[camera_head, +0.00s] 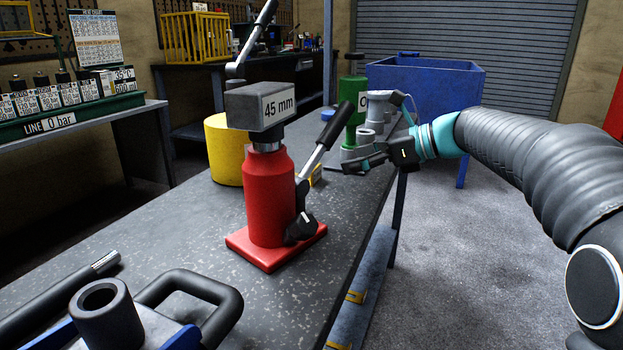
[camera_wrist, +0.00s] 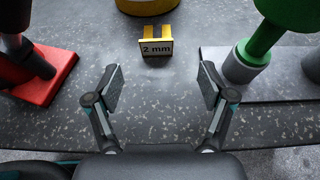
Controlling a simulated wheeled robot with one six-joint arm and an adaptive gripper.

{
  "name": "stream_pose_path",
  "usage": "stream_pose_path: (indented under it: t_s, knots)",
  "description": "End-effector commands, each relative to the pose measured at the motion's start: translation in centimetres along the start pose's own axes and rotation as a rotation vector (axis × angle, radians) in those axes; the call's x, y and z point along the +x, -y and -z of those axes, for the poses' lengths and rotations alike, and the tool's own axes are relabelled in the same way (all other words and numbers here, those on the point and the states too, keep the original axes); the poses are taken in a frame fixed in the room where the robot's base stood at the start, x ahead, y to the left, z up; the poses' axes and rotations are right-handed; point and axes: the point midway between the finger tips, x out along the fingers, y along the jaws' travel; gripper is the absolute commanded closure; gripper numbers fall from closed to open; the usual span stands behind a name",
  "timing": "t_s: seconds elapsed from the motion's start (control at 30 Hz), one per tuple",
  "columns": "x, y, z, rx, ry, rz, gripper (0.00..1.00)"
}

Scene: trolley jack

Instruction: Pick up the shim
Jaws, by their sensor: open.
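The shim is a small yellow piece with a dark "2 mm" label (camera_wrist: 156,47), lying on the bench top near the top middle of the wrist view. In the head view a bit of the yellow shim (camera_head: 316,175) shows behind the red jack's lever, mostly hidden. My gripper (camera_wrist: 157,85) is open and empty, its two fingers spread, with the shim beyond the fingertips and roughly between them in the picture. In the head view my gripper (camera_head: 350,165) is over the bench's right edge, right of the shim.
A red jack (camera_head: 268,200) with a "45 mm" block (camera_head: 262,105) stands left of the shim. A yellow cylinder (camera_head: 226,150) stands behind it. A green jack (camera_wrist: 262,40) on a grey plate (camera_wrist: 270,88) is to the right. Bare bench lies between my fingers and the shim.

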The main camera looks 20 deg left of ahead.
Motion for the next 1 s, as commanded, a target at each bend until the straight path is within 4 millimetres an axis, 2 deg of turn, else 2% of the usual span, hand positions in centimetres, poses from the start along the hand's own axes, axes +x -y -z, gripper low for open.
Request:
stream_pose_path:
  t_s: [0.03,0.2,0.47,0.8,1.0]
  knots:
    - [1.1,-0.1,0.1,0.0,0.0,-0.004,0.19]
    - [3.3,-0.1,0.0,-0.001,0.0,-0.001,0.19]
    - [4.5,-0.1,0.1,-0.001,-0.001,0.0,0.19]
    - [8.8,-0.6,0.1,-0.002,-0.002,-0.001,0.19]
    - [9.2,-0.6,0.1,-0.002,-0.002,0.002,0.19]
